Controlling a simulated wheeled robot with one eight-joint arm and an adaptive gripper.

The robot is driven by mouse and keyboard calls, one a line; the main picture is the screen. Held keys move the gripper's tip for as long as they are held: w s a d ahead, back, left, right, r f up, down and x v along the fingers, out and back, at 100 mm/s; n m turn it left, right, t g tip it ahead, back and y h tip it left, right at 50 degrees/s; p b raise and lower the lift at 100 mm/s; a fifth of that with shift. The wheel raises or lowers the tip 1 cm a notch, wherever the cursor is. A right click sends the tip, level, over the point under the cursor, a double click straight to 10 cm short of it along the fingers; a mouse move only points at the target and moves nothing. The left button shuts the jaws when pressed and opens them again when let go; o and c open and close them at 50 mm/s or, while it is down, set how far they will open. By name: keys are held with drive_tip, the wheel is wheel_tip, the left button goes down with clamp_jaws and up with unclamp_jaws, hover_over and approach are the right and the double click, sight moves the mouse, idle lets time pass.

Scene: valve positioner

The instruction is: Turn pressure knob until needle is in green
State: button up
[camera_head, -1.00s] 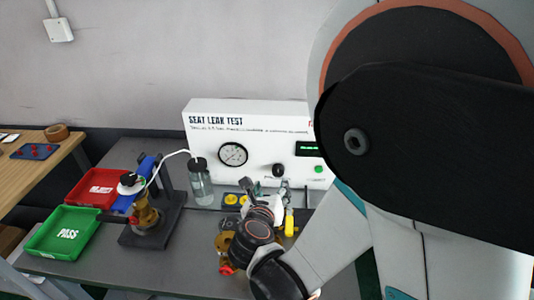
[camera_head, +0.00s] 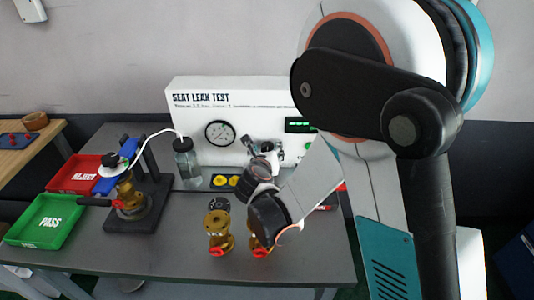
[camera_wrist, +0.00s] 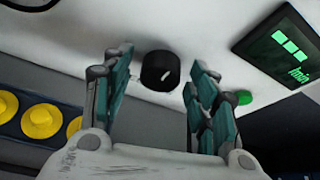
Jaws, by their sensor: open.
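The black pressure knob (camera_wrist: 160,71) with a white mark sits on the white panel, between and beyond my open fingers in the wrist view. My gripper (camera_wrist: 158,92) is open and empty, pointing at the panel; the fingers look apart from the knob. In the head view my gripper (camera_head: 264,150) is in front of the panel and hides the knob. The round pressure gauge (camera_head: 220,134) is on the SEAT LEAK TEST panel (camera_head: 183,122), left of my gripper. Its needle and green zone are too small to read.
A green-lit display (camera_wrist: 290,45) and a green button (camera_wrist: 243,97) are right of the knob. Brass valves (camera_head: 219,226) stand on the bench below my arm. A clear bottle (camera_head: 187,160), red tray (camera_head: 75,175) and green tray (camera_head: 45,220) are left.

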drive_tip(key=shift+c, duration=0.6)
drive_tip(key=c, duration=0.9)
drive_tip(key=shift+c, duration=0.2)
drive_tip(key=m+y, duration=0.1)
drive_tip(key=m, duration=0.1)
drive_tip(key=m+y, duration=0.2)
drive_tip(key=m, duration=0.1)
drive_tip(key=m+t+y, duration=0.1)
drive_tip(key=m+y, duration=0.1)
drive_tip(key=m, duration=0.1)
drive_tip(key=shift+d, duration=0.25)
drive_tip(key=shift+y, duration=0.3)
